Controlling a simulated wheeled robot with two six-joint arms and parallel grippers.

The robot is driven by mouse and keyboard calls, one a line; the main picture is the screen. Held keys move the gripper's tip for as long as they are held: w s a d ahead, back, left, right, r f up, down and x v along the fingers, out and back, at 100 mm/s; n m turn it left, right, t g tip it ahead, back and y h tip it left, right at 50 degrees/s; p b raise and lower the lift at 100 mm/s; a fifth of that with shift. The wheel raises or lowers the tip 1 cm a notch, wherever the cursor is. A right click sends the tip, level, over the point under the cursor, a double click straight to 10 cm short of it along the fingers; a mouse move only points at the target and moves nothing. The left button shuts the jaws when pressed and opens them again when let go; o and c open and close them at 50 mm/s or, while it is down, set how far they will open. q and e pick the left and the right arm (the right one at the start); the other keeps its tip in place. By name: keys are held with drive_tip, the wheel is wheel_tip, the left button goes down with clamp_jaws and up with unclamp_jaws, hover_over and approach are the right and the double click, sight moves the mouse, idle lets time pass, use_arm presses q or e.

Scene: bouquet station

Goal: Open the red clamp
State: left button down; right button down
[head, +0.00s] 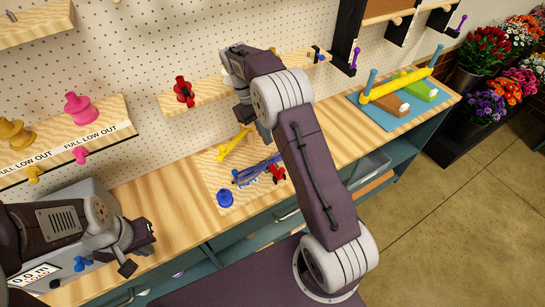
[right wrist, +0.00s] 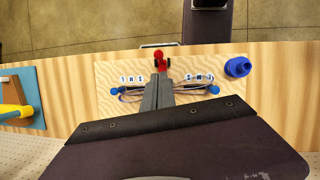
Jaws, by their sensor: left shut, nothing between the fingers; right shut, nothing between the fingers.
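The red clamp (head: 278,173) is small and sits on a light wooden board (head: 215,178) on the bench, beside blue strands (head: 255,173). It also shows in the right wrist view (right wrist: 160,63), just beyond my right fingertips. My right gripper (right wrist: 159,80) is shut and empty, pointing at the clamp. Whether it touches the clamp cannot be told. In the head view the right arm passes above the board, and its gripper (head: 243,113) is partly hidden by the arm. My left gripper (head: 140,243) is shut and empty over the bench at lower left, away from the clamp.
A blue cup-like piece (head: 225,199) stands at the board's front corner. A yellow tool (head: 233,145) lies behind the strands. A blue mat (head: 378,116) with a yellow bar is at right. Shelves with spools (head: 80,108) line the pegboard.

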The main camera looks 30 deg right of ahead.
drive_tip(key=x, duration=0.4)
drive_tip(key=p+x, duration=0.1)
drive_tip(key=x, duration=0.4)
drive_tip(key=shift+w+d+f, duration=0.1)
drive_tip(key=shift+w+f, duration=0.05)
drive_tip(key=shift+f, duration=0.5)
